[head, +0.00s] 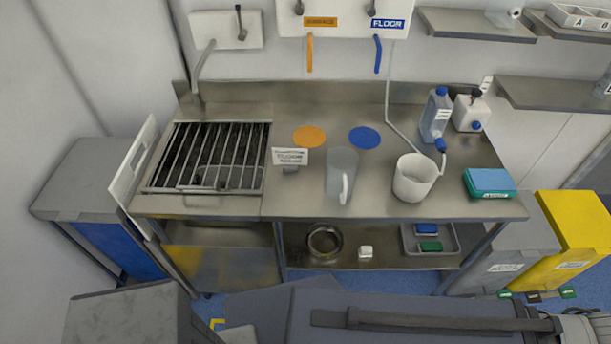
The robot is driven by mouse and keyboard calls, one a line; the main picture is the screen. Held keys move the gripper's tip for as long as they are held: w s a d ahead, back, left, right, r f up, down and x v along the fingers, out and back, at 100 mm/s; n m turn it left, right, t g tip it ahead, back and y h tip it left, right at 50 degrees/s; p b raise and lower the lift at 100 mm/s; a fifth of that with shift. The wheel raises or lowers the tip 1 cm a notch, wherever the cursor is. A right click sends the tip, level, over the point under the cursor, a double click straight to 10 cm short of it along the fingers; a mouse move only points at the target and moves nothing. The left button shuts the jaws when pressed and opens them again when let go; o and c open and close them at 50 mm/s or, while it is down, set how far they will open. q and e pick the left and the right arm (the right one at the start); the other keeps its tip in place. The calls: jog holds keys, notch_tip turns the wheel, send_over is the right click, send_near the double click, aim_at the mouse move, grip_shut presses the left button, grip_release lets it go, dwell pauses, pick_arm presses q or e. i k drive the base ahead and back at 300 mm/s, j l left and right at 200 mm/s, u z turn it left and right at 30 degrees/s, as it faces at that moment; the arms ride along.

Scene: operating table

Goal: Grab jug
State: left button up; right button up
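A translucent grey jug (342,173) stands upright near the front edge of the steel counter (300,205), about the middle of its length. Its pale handle faces the front. Neither of my grippers shows in the head view, and nothing is touching the jug.
A white bucket (414,178) stands right of the jug, and a small sign (290,158) stands to its left. A blue-capped bottle (436,115), white canister (470,112) and teal box (489,183) are farther right. A grated sink (208,157) is at left. Orange (309,136) and blue discs (364,138) lie behind.

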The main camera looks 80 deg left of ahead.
aim_at(342, 163)
jog(key=u, duration=2.35)
jog(key=k+l+z, duration=0.25)
jog(key=k+z, duration=0.2)
jog(key=k+l+z, duration=0.45)
jog(key=i+j, duration=0.05)
jog(key=i, duration=0.05)
